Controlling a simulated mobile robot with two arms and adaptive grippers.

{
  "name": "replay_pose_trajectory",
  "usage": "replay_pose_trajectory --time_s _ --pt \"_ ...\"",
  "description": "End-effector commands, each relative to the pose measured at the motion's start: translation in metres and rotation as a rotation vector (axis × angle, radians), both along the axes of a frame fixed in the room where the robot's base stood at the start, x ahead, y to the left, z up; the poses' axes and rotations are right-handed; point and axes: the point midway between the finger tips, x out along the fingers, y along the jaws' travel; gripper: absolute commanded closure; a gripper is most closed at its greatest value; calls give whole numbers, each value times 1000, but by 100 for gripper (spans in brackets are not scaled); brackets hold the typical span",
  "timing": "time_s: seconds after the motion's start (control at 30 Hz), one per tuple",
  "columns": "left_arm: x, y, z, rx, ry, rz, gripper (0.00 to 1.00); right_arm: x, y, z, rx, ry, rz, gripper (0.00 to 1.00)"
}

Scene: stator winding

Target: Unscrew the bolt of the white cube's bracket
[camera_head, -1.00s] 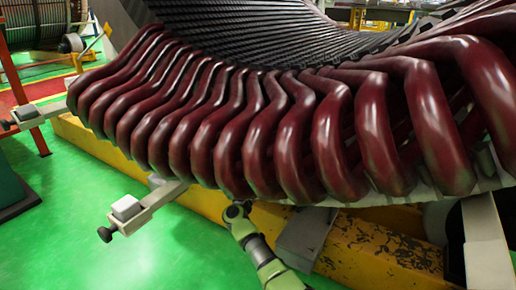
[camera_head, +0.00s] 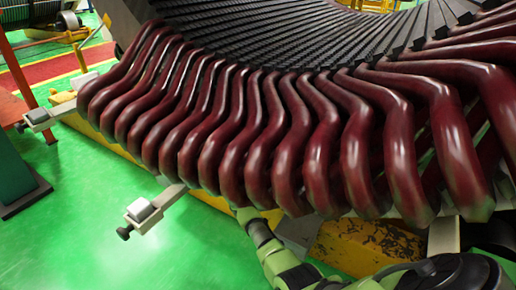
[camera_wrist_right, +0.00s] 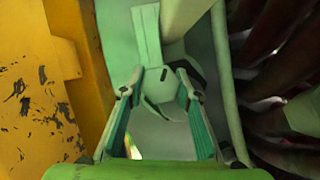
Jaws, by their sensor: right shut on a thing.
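A white cube (camera_head: 143,209) sits on a pale bracket (camera_head: 170,197) that juts out from under the dark red coils. A dark bolt (camera_head: 124,232) sticks out at the bracket's outer end. My right arm comes in from the bottom right of the head view; its end goes under the coils, and its fingers are hidden there. In the right wrist view, my right gripper (camera_wrist_right: 155,85) is shut on a pale, rounded part (camera_wrist_right: 160,95) with a dark slot; I cannot tell which part it is. My left gripper is not in view.
The stator's dark red coils (camera_head: 270,140) hang over the arm. A similar bracket (camera_head: 38,115) with a dark knob is at the far left. A yellow base beam (camera_head: 365,245) lies under the coils, and it is close at the left in the wrist view. Green floor is free at the lower left.

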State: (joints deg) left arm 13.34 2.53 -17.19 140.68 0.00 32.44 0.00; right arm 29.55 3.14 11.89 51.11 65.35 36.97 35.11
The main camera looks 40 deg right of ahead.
Motion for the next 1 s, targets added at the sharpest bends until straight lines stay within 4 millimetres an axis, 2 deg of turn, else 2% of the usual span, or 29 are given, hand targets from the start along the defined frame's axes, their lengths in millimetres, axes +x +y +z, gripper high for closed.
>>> replay_pose_trajectory --time_s 0.37,0.4,0.47,0.8,1.0 --pt "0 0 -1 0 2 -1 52 1 1 0 -2 4 1 91" --pt "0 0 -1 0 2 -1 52 0 1 0 -2 4 1 65" --pt "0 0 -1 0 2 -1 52 0 1 0 -2 4 1 52" --pt "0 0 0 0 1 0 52 0 1 0 -1 3 1 52" --pt "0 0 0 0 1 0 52 -11 13 -3 0 3 2 52"
